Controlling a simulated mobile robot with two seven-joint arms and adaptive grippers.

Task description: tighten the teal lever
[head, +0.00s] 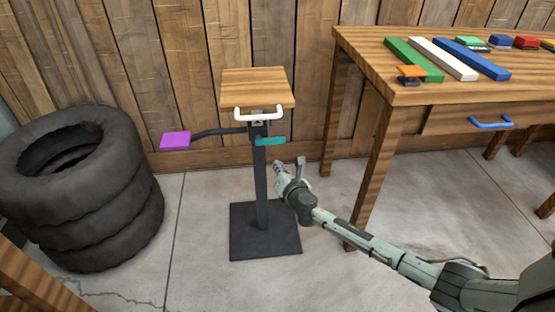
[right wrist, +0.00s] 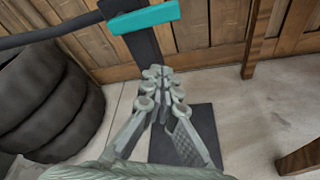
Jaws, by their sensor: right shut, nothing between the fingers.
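The teal lever (head: 270,141) is a short bar on the dark post of a stand (head: 261,190). It sticks out to the right, below a small wooden top (head: 258,86) with a white handle (head: 258,112). In the right wrist view the teal lever (right wrist: 144,18) is at the top, beyond the fingertips. My right gripper (head: 277,165) is just below and right of the lever, near the post, and looks apart from it. Its fingers (right wrist: 156,72) are shut with nothing between them. My left gripper is not in view.
A purple pad (head: 175,141) on a dark arm extends left from the post. Stacked black tires (head: 80,190) stand at left. A wooden table (head: 400,92) with colored bars and a blue drawer handle (head: 491,123) stands at right. Bare floor lies between the stand and tires.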

